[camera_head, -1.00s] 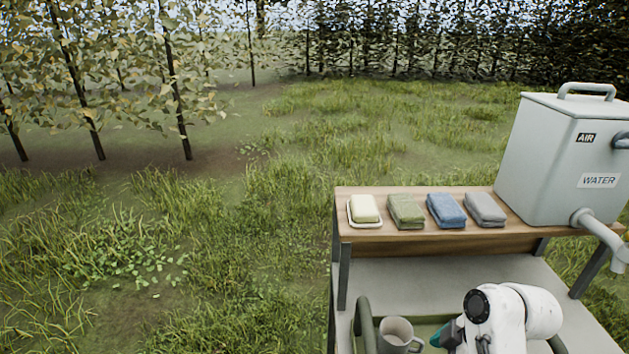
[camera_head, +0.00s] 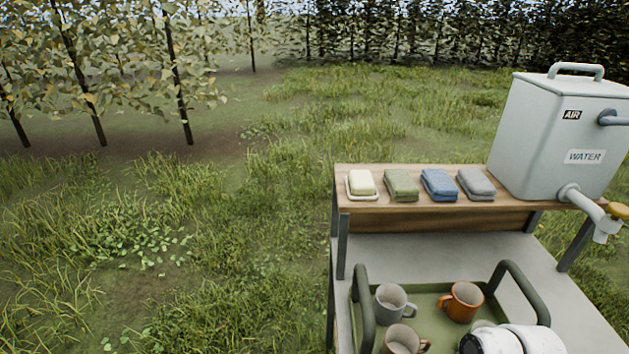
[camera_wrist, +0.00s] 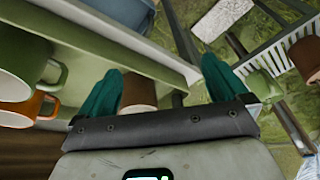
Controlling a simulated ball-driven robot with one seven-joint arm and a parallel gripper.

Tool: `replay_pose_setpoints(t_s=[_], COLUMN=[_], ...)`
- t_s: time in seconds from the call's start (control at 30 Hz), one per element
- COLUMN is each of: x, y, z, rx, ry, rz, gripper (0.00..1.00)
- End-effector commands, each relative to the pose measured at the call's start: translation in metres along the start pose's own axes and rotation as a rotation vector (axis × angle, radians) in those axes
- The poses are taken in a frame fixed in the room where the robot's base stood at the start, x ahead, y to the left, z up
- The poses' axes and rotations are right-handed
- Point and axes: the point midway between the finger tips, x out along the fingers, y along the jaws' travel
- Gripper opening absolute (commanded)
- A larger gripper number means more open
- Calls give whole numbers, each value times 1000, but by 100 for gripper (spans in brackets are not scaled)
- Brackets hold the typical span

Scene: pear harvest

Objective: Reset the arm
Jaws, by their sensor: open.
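My gripper (camera_wrist: 160,82) shows in the wrist view with its two teal fingers spread wide apart. A brown cup-shaped thing (camera_wrist: 139,91) appears between the fingers, nearer the left one; I cannot tell its distance, and nothing is clearly held. In the head view part of my white arm shows at the bottom right, and the gripper is out of sight there. The green tray (camera_head: 427,297) with two raised handles holds a grey mug (camera_head: 391,303), an orange mug (camera_head: 462,303) and another mug (camera_head: 402,342) at the lower edge. An orange mug (camera_wrist: 22,112) also shows at the wrist view's left.
A wooden shelf (camera_head: 400,222) stands behind the tray. On it are soap in a dish (camera_head: 361,184), green (camera_head: 401,186), blue (camera_head: 438,186) and grey (camera_head: 476,185) cloths, and a water tank (camera_head: 550,140) with a tap. Open grass lies left.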

Motion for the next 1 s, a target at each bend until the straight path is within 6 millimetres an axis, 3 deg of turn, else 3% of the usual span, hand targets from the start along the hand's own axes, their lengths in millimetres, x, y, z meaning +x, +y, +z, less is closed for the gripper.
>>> replay_pose_setpoints(t_s=[0.27, 0.4, 0.53, 0.63, 1.0], x=[22, 20, 14, 8, 8], y=[-60, -96, -120, -130, -130], z=[77, 123, 152, 165, 165], rx=[371, 607, 765, 839, 839], ry=[-92, -133, -153, -157, -157], rz=[75, 150, 208, 239, 239], gripper=[100, 100, 100, 100, 100])
